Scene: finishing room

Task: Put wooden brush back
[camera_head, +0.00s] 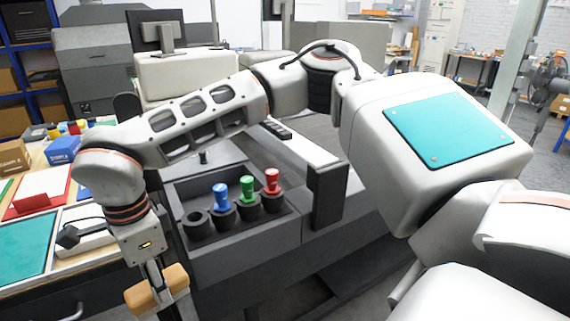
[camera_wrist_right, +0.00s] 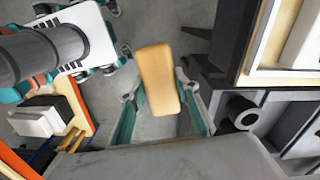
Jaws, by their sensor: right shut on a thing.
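The wooden brush (camera_head: 176,279) is a tan, rounded block at the lower left of the head view. My right gripper (camera_head: 157,290) is shut on it, with a finger across its middle. In the right wrist view the brush (camera_wrist_right: 158,72) lies between the two fingers of my right gripper (camera_wrist_right: 161,95), above grey floor. Any bristles are hidden. My left gripper is in neither view.
A dark grey rack (camera_head: 274,234) stands right of the gripper. Its leftmost cup (camera_head: 197,226) is empty; the others hold blue (camera_head: 221,197), green (camera_head: 247,188) and red (camera_head: 272,181) handled pieces. A cluttered workbench with a teal mat (camera_head: 27,246) is at left.

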